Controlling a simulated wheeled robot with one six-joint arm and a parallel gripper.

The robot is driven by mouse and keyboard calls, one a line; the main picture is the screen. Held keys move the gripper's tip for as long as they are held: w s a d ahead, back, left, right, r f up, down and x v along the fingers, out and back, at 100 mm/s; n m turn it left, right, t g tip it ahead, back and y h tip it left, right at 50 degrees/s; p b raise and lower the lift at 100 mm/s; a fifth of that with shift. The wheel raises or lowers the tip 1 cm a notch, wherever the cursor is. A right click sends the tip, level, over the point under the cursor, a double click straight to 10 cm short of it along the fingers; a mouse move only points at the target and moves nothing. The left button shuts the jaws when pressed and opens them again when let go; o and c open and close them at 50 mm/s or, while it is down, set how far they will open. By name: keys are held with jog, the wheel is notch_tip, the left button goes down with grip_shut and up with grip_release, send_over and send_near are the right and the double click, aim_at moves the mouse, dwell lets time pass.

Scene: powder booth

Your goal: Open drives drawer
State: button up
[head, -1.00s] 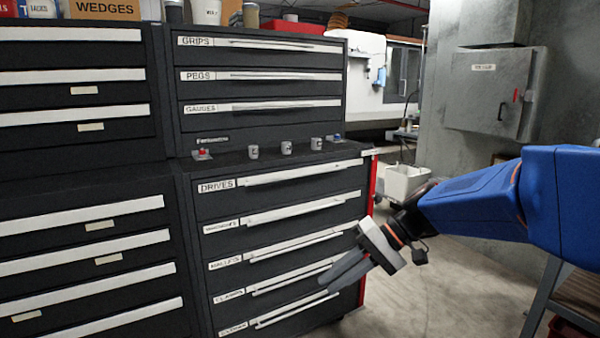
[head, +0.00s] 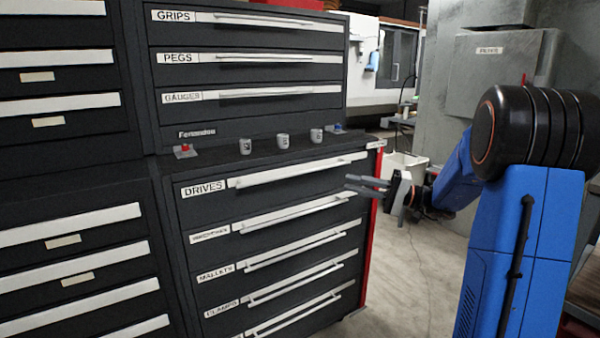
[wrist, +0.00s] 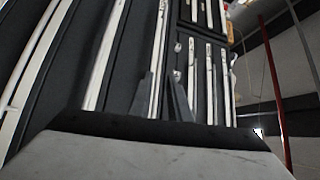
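The drives drawer (head: 215,204) is the top drawer of the lower middle cabinet in the head view. It is closed, with a DRIVES label at its left and a long pale handle (head: 297,169) along its top edge. My gripper (head: 347,184) is in front of the right end of this drawer, just below the handle's height, fingers pointing left. In the wrist view the two dark fingers (wrist: 161,98) stand apart with nothing held, and a pale handle strip runs up between them in the picture. Whether they touch it cannot be told.
Several closed drawers lie below, and the upper cabinet (head: 250,75) stands behind the ledge. Small grey cups (head: 283,141) and a red-knobbed item (head: 185,151) sit on the ledge. A white bin (head: 405,167) stands behind my gripper.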

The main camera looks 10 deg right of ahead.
aim_at(301, 172)
jog(key=x, duration=1.6)
jog(key=shift+a+r, duration=0.1)
jog(key=shift+a, duration=0.3)
jog(key=shift+c, duration=0.7)
grip_shut()
